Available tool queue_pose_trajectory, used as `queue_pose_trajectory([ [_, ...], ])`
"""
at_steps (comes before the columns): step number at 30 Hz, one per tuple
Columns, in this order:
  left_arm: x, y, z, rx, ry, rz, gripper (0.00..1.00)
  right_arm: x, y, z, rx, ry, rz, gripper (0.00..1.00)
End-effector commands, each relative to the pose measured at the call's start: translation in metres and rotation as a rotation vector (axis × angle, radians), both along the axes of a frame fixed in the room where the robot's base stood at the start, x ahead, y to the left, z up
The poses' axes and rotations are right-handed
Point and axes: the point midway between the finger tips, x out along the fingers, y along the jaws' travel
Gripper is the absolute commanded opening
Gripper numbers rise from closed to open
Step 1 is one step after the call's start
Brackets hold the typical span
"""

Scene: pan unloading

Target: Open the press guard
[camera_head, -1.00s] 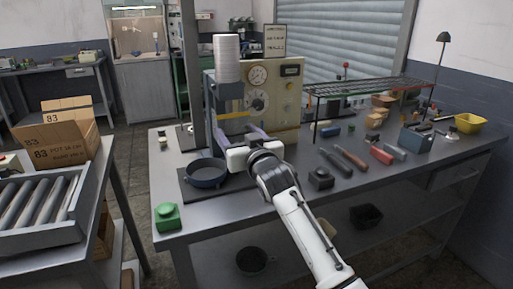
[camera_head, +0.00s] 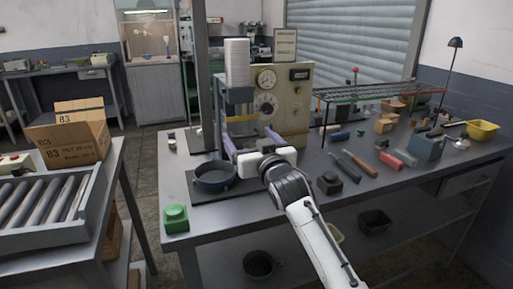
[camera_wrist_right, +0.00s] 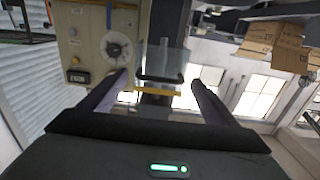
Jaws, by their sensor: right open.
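The press (camera_head: 291,100) stands at the back of the workbench, with a beige gauge panel and a white ribbed cylinder (camera_head: 237,62) on top. Its clear guard shows in the right wrist view (camera_wrist_right: 165,58), with a dark bar across its lower part and a yellow strip (camera_wrist_right: 158,92) below. My right gripper (camera_head: 250,139) is open in front of the press, beside the round dark pan (camera_head: 214,178). In the wrist view its two fingers (camera_wrist_right: 158,80) stand apart on either side of the guard's lower part, with nothing gripped. Contact cannot be told. My left gripper is not in view.
A green button box (camera_head: 175,217) sits at the bench's front left corner. A black block (camera_head: 329,183), tools and a wire rack (camera_head: 385,90) lie to the right. A roller conveyor (camera_head: 45,205) and carton (camera_head: 75,138) stand at left.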

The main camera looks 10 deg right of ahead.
Motion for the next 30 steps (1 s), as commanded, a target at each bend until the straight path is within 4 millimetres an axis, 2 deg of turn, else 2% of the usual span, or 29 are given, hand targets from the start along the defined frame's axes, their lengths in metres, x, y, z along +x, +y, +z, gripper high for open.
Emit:
queue_pose_trajectory([
  [9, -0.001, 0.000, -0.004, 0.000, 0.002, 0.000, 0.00, -0.052, -0.012, 0.000, 0.000, -0.003, 0.001, 0.82],
  [15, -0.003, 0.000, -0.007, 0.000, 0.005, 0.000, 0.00, -0.075, -0.017, 0.000, -0.001, -0.002, 0.002, 0.82],
  [21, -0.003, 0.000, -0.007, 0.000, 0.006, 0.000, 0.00, -0.083, -0.019, 0.001, -0.002, -0.004, 0.002, 0.82],
  [30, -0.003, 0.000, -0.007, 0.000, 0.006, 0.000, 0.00, -0.083, -0.019, -0.001, -0.002, 0.001, 0.001, 0.82],
])
